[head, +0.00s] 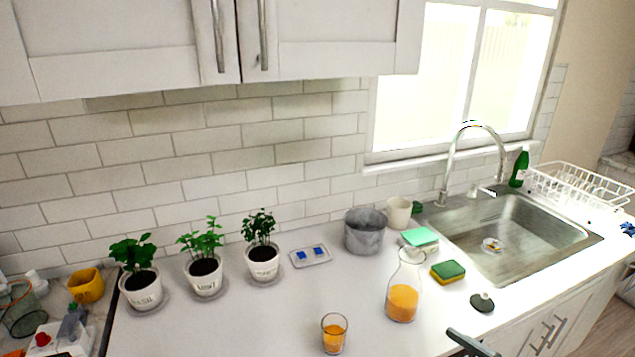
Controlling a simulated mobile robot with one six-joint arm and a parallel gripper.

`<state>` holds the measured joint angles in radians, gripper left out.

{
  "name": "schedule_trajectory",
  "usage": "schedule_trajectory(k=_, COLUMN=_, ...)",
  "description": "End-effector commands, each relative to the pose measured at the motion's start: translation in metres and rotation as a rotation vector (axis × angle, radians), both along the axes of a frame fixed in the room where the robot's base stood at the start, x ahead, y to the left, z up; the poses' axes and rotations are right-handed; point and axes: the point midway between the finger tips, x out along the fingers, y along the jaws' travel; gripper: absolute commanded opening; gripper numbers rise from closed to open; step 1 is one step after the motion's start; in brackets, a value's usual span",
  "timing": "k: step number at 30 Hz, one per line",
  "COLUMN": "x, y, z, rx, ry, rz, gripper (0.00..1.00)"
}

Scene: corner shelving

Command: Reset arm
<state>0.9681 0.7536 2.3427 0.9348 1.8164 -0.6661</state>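A dark grey part of my arm's end, seemingly my gripper (470,343), shows at the bottom edge in the head view, right of the middle. Only a small piece of it is in the picture, in front of the counter's front edge. Its fingers cannot be made out, so I cannot tell whether it is open or shut. No object is visibly held. The rest of the arm is outside the picture.
The white counter (225,325) bears three potted herbs at left, an orange juice glass (334,333), a juice carafe (402,300), a grey pot (364,232), sponges (447,272) and a dark-knobbed lid (482,302). A sink (570,238) and dish rack (575,185) lie right. Upper cabinets (120,65) overhang.

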Motion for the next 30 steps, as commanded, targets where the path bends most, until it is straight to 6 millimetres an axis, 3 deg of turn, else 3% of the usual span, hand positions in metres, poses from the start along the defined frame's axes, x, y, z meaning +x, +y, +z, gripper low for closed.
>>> schedule_trajectory(k=4, x=-0.012, y=0.058, z=0.024, rx=-0.162, ry=-0.009, rz=0.253, gripper=0.9)
schedule_trajectory(k=7, x=-0.032, y=0.098, z=0.036, rx=-0.314, ry=-0.016, rz=0.449, gripper=0.9)
schedule_trajectory(k=11, x=-0.073, y=0.144, z=0.045, rx=-0.605, ry=-0.041, rz=0.735, gripper=0.9)
schedule_trajectory(k=13, x=-0.101, y=0.161, z=0.048, rx=-0.84, ry=-0.081, rz=0.895, gripper=0.9)
schedule_trajectory(k=16, x=-0.131, y=0.164, z=0.056, rx=-1.248, ry=-0.188, rz=1.058, gripper=0.9)
schedule_trajectory(k=21, x=-0.142, y=0.151, z=0.086, rx=-1.761, ry=-0.41, rz=1.065, gripper=0.9)
schedule_trajectory(k=24, x=-0.141, y=0.148, z=0.101, rx=-1.892, ry=-0.487, rz=1.027, gripper=0.9)
schedule_trajectory(k=30, x=-0.141, y=0.147, z=0.105, rx=-1.927, ry=-0.507, rz=1.013, gripper=0.9)
